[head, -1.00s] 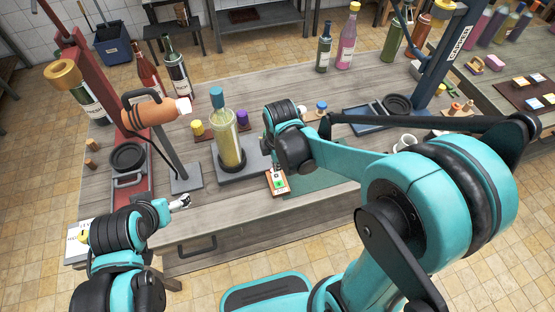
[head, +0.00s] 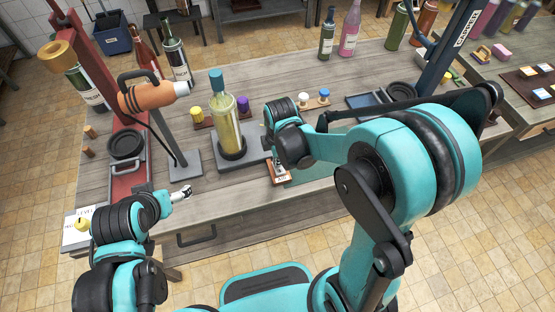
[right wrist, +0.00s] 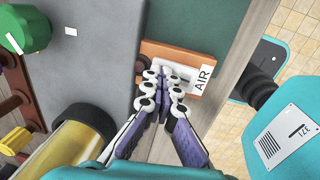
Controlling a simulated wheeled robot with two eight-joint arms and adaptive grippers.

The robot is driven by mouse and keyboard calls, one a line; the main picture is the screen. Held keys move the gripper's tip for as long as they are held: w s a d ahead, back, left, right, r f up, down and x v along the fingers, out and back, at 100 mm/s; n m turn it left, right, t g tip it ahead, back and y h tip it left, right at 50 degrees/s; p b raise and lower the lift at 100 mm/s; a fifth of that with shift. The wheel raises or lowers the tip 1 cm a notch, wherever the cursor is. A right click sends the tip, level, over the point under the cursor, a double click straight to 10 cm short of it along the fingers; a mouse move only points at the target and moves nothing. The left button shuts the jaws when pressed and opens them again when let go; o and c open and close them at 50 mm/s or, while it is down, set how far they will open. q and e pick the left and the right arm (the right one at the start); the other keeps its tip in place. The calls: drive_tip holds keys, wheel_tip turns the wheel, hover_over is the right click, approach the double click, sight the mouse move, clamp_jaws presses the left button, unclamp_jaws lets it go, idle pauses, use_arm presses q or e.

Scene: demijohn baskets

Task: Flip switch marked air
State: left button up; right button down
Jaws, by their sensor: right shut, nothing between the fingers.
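The switch marked AIR is a small white plate on an orange-brown wooden block (right wrist: 152,50); the AIR label (right wrist: 203,79) shows in the right wrist view. In the head view the block (head: 280,178) lies near the table's front edge, partly covered by my right arm. My right gripper (right wrist: 170,84) is shut and empty, its fingertips over the plate. They hide the switch's lever, and I cannot tell whether they touch it. My left gripper (head: 181,193) hangs near the front edge at left, away from the switch; its fingers are too small to read.
A yellow-green bottle with a blue top (head: 226,125) stands on a grey base (head: 247,155) just left of the switch. An orange heat tool (head: 152,96) is on a stand further left. A blue press (head: 445,65) stands at right.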

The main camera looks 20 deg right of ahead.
use_arm(q)
drive_tip(key=shift+w, duration=0.1)
use_arm(e)
drive_tip(key=shift+s, duration=0.1)
drive_tip(key=shift+s, duration=0.3)
drive_tip(key=shift+s+r, duration=0.2)
drive_tip(key=shift+s, duration=0.2)
use_arm(q)
drive_tip(key=shift+r, duration=0.2)
use_arm(e)
drive_tip(key=shift+w+r+p, duration=0.1)
drive_tip(key=shift+r+p, duration=0.25)
drive_tip(key=shift+p, duration=0.15)
use_arm(q)
wheel_tip(320, 180, up, 6)
drive_tip(key=d+p, duration=0.1)
drive_tip(key=p, duration=0.4)
drive_tip(key=shift+s+d, duration=0.25)
drive_tip(key=shift+d, duration=0.05)
use_arm(e)
wheel_tip(320, 180, up, 13)
drive_tip(key=w, duration=0.1)
drive_tip(key=shift+w, duration=0.3)
